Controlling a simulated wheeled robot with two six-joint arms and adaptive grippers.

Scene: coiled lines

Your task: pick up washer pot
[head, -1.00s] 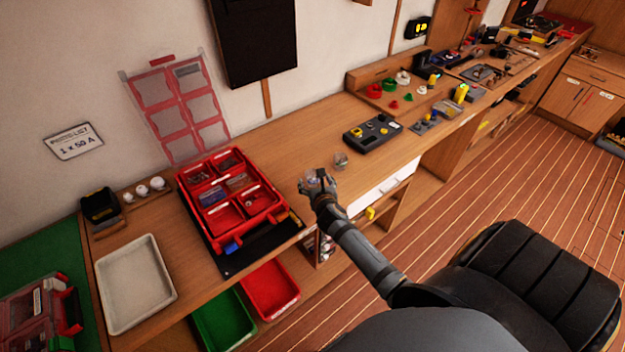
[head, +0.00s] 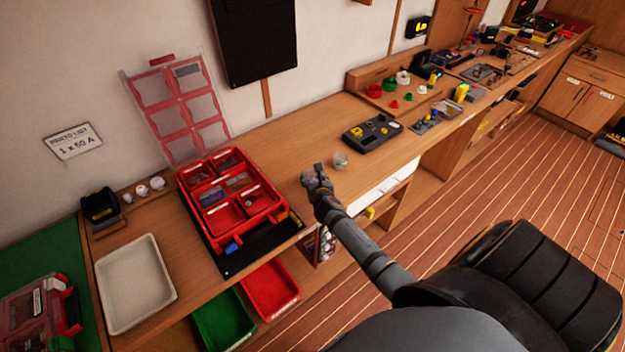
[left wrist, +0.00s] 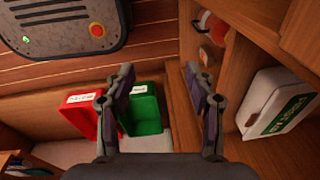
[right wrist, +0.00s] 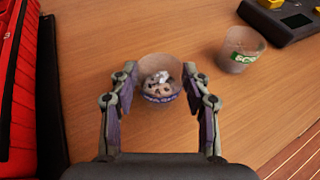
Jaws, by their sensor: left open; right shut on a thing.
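The washer pot (right wrist: 161,80) is a small translucent cup with a blue label and small metal pieces inside. It stands upright between the fingers of my right gripper (right wrist: 160,86) in the right wrist view, and the gripper is shut on it. In the head view my right gripper (head: 316,177) is low over the bench, just right of the red case, and mostly hides the pot. A second cup (right wrist: 242,50) with a green label stands to the right, apart from the gripper; it also shows in the head view (head: 340,160). My left gripper (left wrist: 160,84) is open and empty.
The open red compartment case (head: 274,205) lies left of my right gripper. A dark device (head: 372,134) sits behind the second cup. A white tray (head: 135,285) is at the left. Red (left wrist: 76,98) and green (left wrist: 142,110) bins show beyond my left gripper.

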